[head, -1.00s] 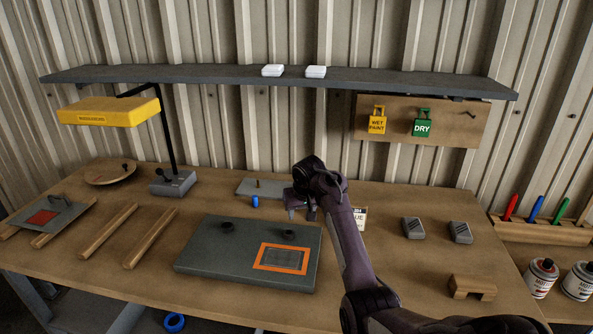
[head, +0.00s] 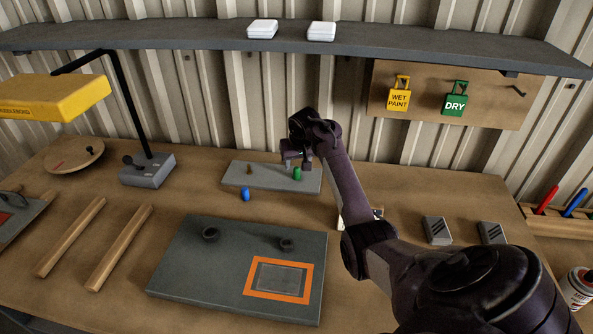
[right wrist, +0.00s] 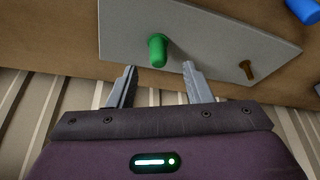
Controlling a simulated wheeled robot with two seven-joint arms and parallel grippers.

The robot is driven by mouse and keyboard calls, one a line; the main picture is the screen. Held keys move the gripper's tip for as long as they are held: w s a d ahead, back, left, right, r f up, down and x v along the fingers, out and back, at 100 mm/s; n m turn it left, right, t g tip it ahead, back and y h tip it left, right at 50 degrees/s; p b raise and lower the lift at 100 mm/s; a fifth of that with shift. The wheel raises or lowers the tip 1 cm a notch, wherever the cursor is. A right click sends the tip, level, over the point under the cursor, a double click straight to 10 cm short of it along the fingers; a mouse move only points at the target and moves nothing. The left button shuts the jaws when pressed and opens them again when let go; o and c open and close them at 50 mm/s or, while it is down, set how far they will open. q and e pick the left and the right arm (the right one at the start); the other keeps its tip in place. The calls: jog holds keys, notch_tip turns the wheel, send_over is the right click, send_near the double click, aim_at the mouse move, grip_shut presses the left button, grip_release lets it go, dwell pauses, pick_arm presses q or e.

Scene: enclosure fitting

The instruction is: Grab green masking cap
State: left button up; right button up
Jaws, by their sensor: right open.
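The green masking cap (head: 297,173) stands upright on a grey plate (head: 240,177) at the back of the bench. In the right wrist view the green cap (right wrist: 157,50) shows just beyond the two fingertips, roughly midway between them. My right gripper (head: 296,162) is by the cap in the head view; in the right wrist view its jaws (right wrist: 159,68) are apart with nothing between them. My left gripper is out of view.
A brass peg (head: 250,169) stands on the same plate, left of the cap. A grey panel (head: 190,270) with an orange-framed window lies in front. A lamp base (head: 148,170) stands at left, and grey blocks (head: 437,230) at right. A shelf (head: 200,38) runs above.

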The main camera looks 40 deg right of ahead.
aim_at(297, 168)
jog(key=x, duration=0.5)
jog(key=shift+d, duration=0.15)
jog(key=shift+c, duration=0.2)
grip_shut()
